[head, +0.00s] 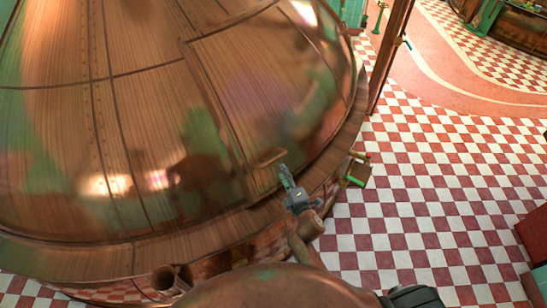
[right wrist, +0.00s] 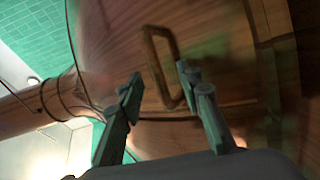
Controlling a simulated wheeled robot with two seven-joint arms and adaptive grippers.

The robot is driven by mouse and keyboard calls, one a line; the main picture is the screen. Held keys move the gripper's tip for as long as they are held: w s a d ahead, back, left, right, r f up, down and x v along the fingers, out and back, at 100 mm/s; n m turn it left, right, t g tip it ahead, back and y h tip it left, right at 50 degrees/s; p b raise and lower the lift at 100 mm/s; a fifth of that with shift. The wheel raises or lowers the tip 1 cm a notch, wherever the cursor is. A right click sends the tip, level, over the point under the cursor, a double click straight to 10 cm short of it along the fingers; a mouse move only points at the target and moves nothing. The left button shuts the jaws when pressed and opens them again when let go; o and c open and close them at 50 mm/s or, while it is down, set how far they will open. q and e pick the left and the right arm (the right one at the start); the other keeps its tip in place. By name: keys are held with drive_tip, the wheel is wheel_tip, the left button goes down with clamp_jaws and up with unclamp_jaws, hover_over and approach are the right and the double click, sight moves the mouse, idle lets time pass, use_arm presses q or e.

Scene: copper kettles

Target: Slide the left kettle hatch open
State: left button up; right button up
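The copper kettle (head: 60,130) is a large shiny dome filling the left of the head view. Its hatch (head: 250,85) is a curved panel on the right flank and appears closed, lying flush with the dome. A brass loop handle (head: 268,158) is near the hatch's lower edge; it also shows in the right wrist view (right wrist: 152,62). My right gripper (head: 287,174) is just right of and below the handle. In the right wrist view its fingers (right wrist: 158,78) are apart, with the handle's near end between or just beyond them; contact cannot be told. My left gripper is not visible.
The checkered floor (head: 430,190) on the right is mostly clear.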

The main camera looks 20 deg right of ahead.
sight(273, 160)
drive_tip(key=shift+w+a+r+n+y, duration=0.3)
drive_tip(key=shift+w+a+r+n, duration=0.1)
drive_tip(key=shift+w+a, duration=0.35)
drive_tip(key=w, duration=0.6)
drive_tip(key=shift+w+a+f, duration=0.3)
drive_tip(key=shift+w+f, duration=0.05)
drive_tip(key=shift+f, duration=0.05)
drive_tip(key=shift+c, duration=0.2)
clamp_jaws()
